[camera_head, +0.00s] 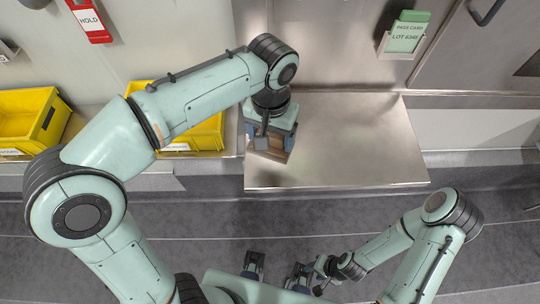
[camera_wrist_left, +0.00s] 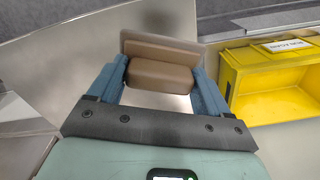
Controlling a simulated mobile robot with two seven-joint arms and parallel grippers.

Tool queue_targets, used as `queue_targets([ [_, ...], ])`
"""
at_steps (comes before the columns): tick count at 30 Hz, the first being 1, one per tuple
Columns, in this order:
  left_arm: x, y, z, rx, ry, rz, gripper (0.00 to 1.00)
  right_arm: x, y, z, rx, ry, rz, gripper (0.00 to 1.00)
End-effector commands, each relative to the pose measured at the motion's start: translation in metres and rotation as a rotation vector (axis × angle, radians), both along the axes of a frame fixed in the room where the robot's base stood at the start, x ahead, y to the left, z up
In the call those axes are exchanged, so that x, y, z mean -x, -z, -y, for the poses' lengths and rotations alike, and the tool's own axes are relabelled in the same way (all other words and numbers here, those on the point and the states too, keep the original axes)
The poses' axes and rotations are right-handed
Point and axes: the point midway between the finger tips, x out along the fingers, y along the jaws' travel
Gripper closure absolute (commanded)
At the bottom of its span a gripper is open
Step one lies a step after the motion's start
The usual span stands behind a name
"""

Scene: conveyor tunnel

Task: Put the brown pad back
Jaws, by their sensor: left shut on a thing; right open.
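The brown pad (camera_wrist_left: 160,75) shows in the left wrist view between the two blue fingers of my left gripper (camera_wrist_left: 164,84), which is shut on it. A flat, paler brown plate part stands at the pad's far side. In the head view my left gripper (camera_head: 270,143) is over the left end of the steel table (camera_head: 350,150), with a bit of brown showing at its fingers. I cannot tell whether the pad touches the steel. My right gripper (camera_head: 275,273) is low in the head view, apart from the table, open and empty.
Two yellow bins (camera_head: 30,118) (camera_head: 205,135) stand left of the steel table; the nearer one also shows in the left wrist view (camera_wrist_left: 270,80). A red HOLD tag (camera_head: 90,20) and a green PASS CARD holder (camera_head: 405,35) are on the back wall. The table's middle and right are clear.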

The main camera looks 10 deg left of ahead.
Motion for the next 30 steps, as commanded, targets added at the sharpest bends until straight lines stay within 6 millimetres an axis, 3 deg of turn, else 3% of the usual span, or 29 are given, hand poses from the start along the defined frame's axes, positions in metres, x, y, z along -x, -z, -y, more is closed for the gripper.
queue_targets([
  [3,0.001,0.028,0.0,-0.001,0.0,-0.003,0.5,0.003,0.007,0.0,0.0,0.0,-0.003,0.57],
  [11,0.0,0.053,0.0,-0.001,0.0,-0.002,0.5,0.004,0.011,0.0,0.0,0.0,-0.004,0.57],
  [18,0.0,0.086,0.0,0.0,0.0,-0.001,0.5,0.006,0.016,0.0,0.0,0.0,-0.007,0.57],
  [30,0.0,0.091,0.0,0.0,0.0,0.001,0.5,0.007,0.018,0.0,0.0,0.0,-0.008,0.57],
])
